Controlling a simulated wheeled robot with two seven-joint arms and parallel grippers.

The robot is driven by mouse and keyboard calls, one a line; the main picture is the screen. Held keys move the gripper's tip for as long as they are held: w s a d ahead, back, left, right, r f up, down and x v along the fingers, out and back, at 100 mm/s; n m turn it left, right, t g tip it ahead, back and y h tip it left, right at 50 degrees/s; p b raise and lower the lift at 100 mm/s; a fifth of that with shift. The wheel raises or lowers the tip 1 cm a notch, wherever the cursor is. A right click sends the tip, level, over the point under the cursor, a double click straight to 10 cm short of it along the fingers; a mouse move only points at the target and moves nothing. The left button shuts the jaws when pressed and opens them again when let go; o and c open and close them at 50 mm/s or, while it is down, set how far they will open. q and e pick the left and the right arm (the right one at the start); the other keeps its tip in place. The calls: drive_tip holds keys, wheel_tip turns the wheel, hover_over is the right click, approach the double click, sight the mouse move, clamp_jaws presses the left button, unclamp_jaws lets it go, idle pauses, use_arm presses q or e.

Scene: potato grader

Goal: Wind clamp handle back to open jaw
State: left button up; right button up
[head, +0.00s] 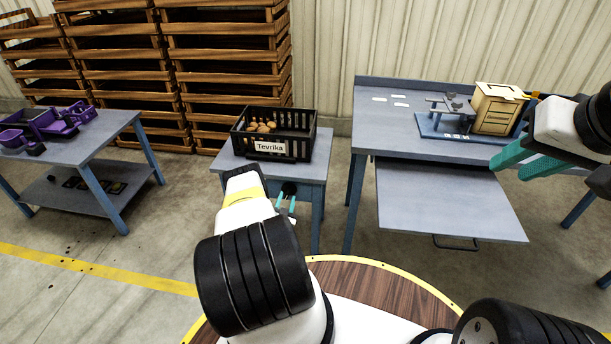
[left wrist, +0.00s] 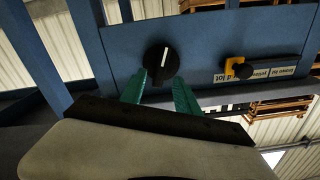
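A grey metal fixture (head: 446,104), perhaps the clamp, stands on a blue board (head: 432,130) on the right table; its handle and jaw are too small to make out. My right gripper (head: 512,168) has teal fingers apart, with nothing visible between them, in front of and right of that board. My left gripper (head: 285,203) is low in front of the small middle table. In the left wrist view its teal fingers (left wrist: 158,80) are apart, their tips at the lower edge of a round black knob (left wrist: 158,59) with a white line. Contact cannot be told.
A blue panel (left wrist: 205,38) carries the knob and a labelled black-and-yellow latch (left wrist: 240,69). A tan box (head: 496,108) stands beside the fixture. A black crate (head: 300,146) of potatoes sits on the middle table (head: 230,162). Purple bins (head: 45,122) lie left.

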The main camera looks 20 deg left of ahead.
sight(288, 192)
use_arm(q)
drive_tip(key=shift+x, duration=1.4)
clamp_jaws()
